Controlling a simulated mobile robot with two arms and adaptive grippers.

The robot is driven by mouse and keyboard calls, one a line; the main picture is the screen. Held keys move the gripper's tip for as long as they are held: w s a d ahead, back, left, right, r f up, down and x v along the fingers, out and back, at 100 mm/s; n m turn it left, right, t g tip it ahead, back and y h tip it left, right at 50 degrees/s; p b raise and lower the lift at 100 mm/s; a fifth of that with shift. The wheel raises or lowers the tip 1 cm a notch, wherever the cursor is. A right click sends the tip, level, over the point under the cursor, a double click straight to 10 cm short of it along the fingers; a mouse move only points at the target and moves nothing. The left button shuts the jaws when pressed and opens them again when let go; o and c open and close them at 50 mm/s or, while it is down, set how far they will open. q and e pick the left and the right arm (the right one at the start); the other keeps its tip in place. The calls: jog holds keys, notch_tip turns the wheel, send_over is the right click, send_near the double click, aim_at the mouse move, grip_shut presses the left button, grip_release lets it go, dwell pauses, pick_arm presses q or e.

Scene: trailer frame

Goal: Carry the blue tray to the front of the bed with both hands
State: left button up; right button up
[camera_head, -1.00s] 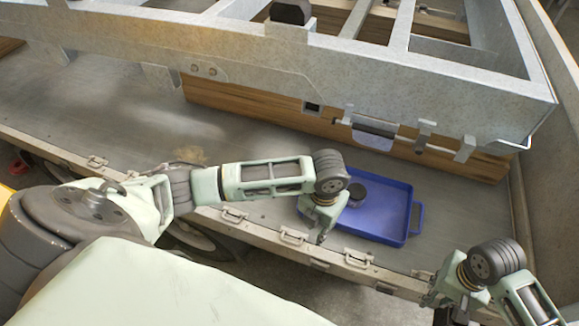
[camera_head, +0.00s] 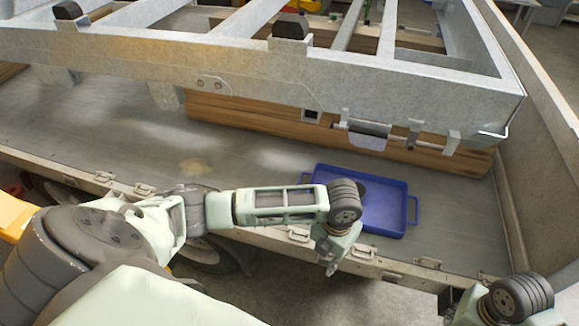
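The blue tray (camera_head: 385,214) lies flat on the grey trailer bed (camera_head: 240,150), close to the near side edge. It has a handle at its right end, and my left wrist hides its near left part. My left gripper (camera_head: 330,268) hangs at the near edge of the bed, just in front of the tray and apart from its right handle; its fingers are too small to tell open or shut. My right gripper (camera_head: 447,305) is at the lower right, outside the bed edge and away from the tray. Its fingers are partly cut off or unclear.
A metal frame (camera_head: 260,75) with wooden beams (camera_head: 235,113) stands along the far side of the bed. The side wall (camera_head: 545,160) closes the right. The near rim carries several latches (camera_head: 300,234). The bed left of the tray is clear.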

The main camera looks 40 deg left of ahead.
notch_tip(320, 180, up, 10)
jog(key=shift+w+a, duration=0.15)
jog(key=shift+w, duration=0.25)
jog(key=shift+f, duration=0.1)
